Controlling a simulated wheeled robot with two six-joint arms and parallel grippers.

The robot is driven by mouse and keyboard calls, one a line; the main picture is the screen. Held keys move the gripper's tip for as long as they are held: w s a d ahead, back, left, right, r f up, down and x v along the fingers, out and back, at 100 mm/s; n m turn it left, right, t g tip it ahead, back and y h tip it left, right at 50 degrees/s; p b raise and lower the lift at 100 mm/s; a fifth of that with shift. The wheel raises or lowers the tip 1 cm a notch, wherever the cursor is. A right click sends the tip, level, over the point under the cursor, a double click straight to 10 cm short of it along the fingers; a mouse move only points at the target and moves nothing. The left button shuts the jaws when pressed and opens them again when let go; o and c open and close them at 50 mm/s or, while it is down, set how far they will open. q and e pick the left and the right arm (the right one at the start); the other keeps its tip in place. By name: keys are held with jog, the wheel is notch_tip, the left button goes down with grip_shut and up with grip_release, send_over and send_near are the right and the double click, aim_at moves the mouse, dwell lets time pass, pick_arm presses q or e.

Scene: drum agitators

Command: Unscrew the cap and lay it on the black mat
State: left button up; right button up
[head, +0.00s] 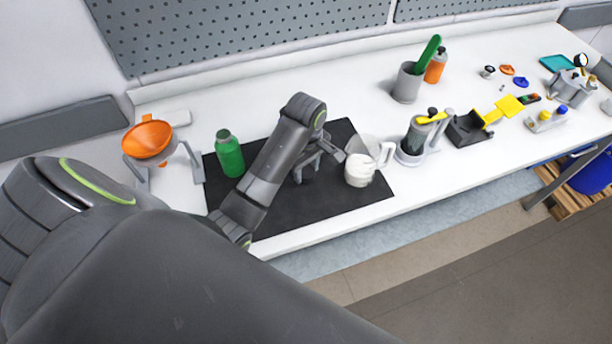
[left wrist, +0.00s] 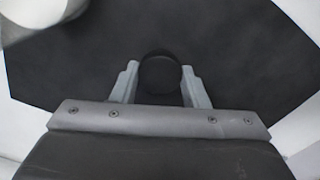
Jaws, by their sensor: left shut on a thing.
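In the left wrist view my left gripper (left wrist: 160,80) is shut on a dark round cap (left wrist: 160,74), seen against the mat (left wrist: 225,45). The cap is hidden in the head view. I cannot tell whether the cap touches the mat. My right gripper is not in view.
A white jug (head: 359,172) stands at the mat's right edge, close to my left gripper. An orange funnel (head: 147,138) on a grey stand is left of the bottle. The mat's front part is clear.

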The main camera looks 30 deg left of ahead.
pick_arm(q)
notch_tip(320, 180, down, 2)
jog(key=shift+f+b, duration=0.25)
jog(key=shift+b, duration=0.2)
jog(key=shift+r, duration=0.1)
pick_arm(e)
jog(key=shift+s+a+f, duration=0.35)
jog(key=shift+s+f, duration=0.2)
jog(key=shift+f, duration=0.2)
pick_arm(q)
jog(key=o, duration=1.1)
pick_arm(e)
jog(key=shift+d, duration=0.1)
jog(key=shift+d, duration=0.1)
